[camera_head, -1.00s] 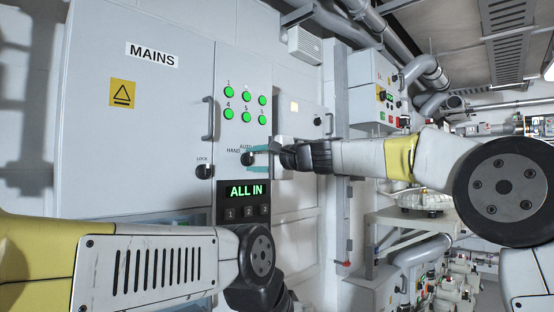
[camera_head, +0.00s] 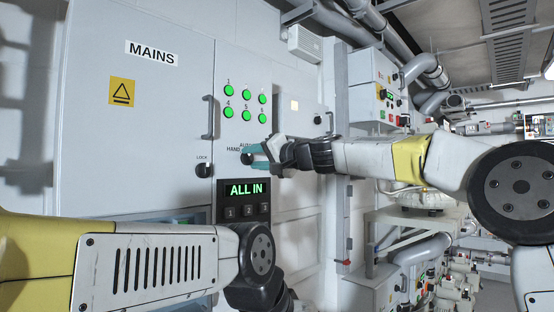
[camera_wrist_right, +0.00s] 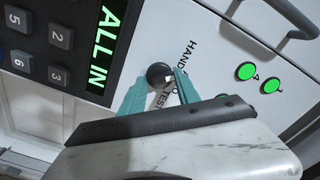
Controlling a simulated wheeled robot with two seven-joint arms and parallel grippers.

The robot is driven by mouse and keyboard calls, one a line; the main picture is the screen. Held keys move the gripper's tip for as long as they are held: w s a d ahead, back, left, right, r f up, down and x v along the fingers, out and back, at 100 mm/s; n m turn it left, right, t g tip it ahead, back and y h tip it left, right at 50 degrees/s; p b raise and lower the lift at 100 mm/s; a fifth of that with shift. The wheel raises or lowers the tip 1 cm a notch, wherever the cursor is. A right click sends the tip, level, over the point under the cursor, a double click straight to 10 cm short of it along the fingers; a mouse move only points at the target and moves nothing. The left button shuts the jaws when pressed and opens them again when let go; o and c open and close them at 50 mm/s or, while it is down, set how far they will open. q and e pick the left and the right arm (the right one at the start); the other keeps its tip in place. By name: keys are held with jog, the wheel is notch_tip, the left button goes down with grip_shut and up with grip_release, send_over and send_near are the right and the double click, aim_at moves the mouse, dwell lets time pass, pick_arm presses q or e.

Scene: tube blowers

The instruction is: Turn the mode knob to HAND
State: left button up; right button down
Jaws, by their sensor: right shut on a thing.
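The mode knob (camera_head: 247,158) is a small black round knob on the grey panel, below the green lamps. It shows better in the wrist view (camera_wrist_right: 158,72), with HAND and TEST lettering beside it and the AUTO label partly hidden by a finger. My right gripper (camera_head: 258,155) has its teal fingers on either side of the knob, shut on it; the wrist view shows the fingertips (camera_wrist_right: 158,78) around it. A small pale mark shows by the knob, but I cannot tell which label it points to. My left arm crosses the lower left; its gripper is out of view.
Below the knob is a display (camera_head: 247,190) reading ALL IN, with numbered buttons (camera_head: 248,211) under it. A LOCK knob (camera_head: 203,171) sits to the left. A door handle (camera_head: 208,118) stands out left of the lit green lamps (camera_head: 246,103).

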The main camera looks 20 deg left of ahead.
jog(key=shift+s+a+r+n, duration=0.1)
jog(key=shift+s+r+n, duration=0.15)
jog(key=shift+n, duration=0.35)
jog(key=shift+s+r+n, duration=0.1)
jog(key=shift+r+n, duration=0.1)
jog(key=shift+n, duration=0.4)
jog(key=c, duration=1.1)
grip_release()
jog(key=shift+s, duration=0.1)
jog(key=shift+f, duration=0.1)
jog(key=shift+w+f, duration=0.2)
jog(key=shift+s+d, duration=0.1)
jog(key=shift+d, duration=0.45)
jog(key=shift+v, duration=3.4)
jog(key=shift+s+a+f, duration=0.1)
jog(key=shift+s, duration=0.05)
